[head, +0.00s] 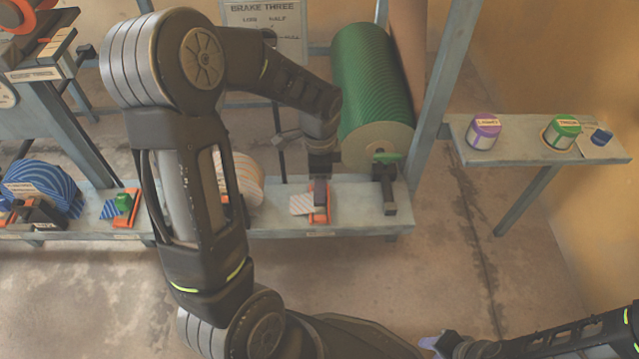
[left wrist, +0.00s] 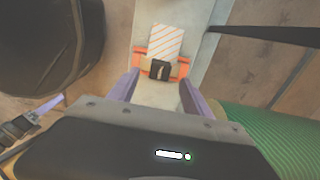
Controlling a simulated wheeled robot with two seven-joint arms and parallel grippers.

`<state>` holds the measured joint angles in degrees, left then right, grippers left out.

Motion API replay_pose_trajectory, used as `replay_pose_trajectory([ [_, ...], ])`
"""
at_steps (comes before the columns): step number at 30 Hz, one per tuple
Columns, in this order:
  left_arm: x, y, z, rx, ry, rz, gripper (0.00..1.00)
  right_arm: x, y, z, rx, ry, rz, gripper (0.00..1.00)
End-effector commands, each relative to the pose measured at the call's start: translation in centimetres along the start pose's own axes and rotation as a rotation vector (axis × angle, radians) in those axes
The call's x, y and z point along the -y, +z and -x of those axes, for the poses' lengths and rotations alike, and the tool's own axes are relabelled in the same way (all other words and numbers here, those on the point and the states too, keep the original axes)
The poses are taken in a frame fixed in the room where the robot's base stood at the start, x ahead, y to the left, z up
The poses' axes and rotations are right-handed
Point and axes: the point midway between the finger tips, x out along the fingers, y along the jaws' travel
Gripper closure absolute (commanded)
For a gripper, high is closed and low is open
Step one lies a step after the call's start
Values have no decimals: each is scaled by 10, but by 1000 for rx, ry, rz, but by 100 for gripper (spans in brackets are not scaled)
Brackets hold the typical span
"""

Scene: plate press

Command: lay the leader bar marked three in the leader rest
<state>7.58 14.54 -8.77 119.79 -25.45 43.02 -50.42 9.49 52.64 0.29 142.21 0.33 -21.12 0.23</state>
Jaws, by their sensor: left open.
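My left gripper (head: 319,190) reaches down over the shelf in the head view. In the left wrist view its two purple fingers (left wrist: 160,88) are spread apart with nothing between the tips. Just beyond them is an orange holder (left wrist: 182,67) with a black block (left wrist: 160,69) bearing a pale mark I cannot read. A white, orange-striped sheet (left wrist: 165,42) extends from it. The orange holder also shows beside the gripper in the head view (head: 319,217). I cannot make out a leader bar marked three. My right gripper (head: 440,343) is at the lower right, its jaw opening unclear.
A large green roll (head: 372,90) stands right of my left gripper. Another orange holder (head: 127,212) and a blue striped roll (head: 40,185) are at the left of the shelf (head: 370,222). A side shelf carries purple (head: 484,130) and green (head: 562,131) round pieces.

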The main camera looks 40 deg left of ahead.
Motion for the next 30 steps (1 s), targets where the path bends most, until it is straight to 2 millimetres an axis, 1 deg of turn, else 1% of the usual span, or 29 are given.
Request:
replay_pose_trajectory([
  [1,1,0,14,-2,-3,0,42,2,0,8,2,0,0,64],
  [3,1,0,26,-2,-3,0,42,4,1,13,4,0,1,64],
  [6,1,0,38,-1,-2,0,42,6,2,16,8,-2,2,64],
  [9,0,0,45,-1,-1,0,42,8,3,18,10,-3,4,64],
  [30,0,0,45,0,0,0,42,8,3,17,11,-3,4,64],
])
